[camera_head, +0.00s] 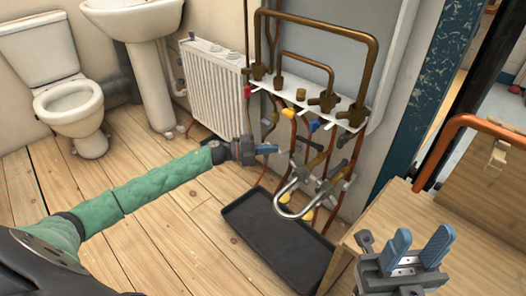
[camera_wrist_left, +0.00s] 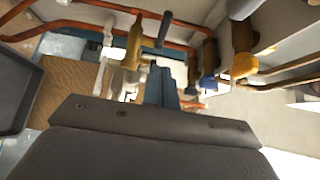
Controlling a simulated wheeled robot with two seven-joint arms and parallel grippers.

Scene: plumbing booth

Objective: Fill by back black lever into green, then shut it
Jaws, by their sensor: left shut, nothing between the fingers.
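Under the brass pipework there is a row of valves with coloured handles. A black lever (camera_head: 342,140) shows at the right of the row, and a dark, rod-like handle (camera_wrist_left: 164,29) shows in the left wrist view. I cannot tell which black lever is the back one. My left gripper (camera_head: 268,149) is shut and empty, just left of the lower valves and apart from the black lever. Its blue fingers (camera_wrist_left: 161,88) also show in the left wrist view. My right gripper (camera_head: 416,250) is open and empty at the lower right. I cannot make out a green container.
A silver curved spout (camera_head: 280,206) hangs over a black tray (camera_head: 268,240) on the wooden floor. A white radiator (camera_head: 212,88) stands behind my left arm. A wooden bench (camera_head: 425,215) is at the right. Copper pipes run close around the valves.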

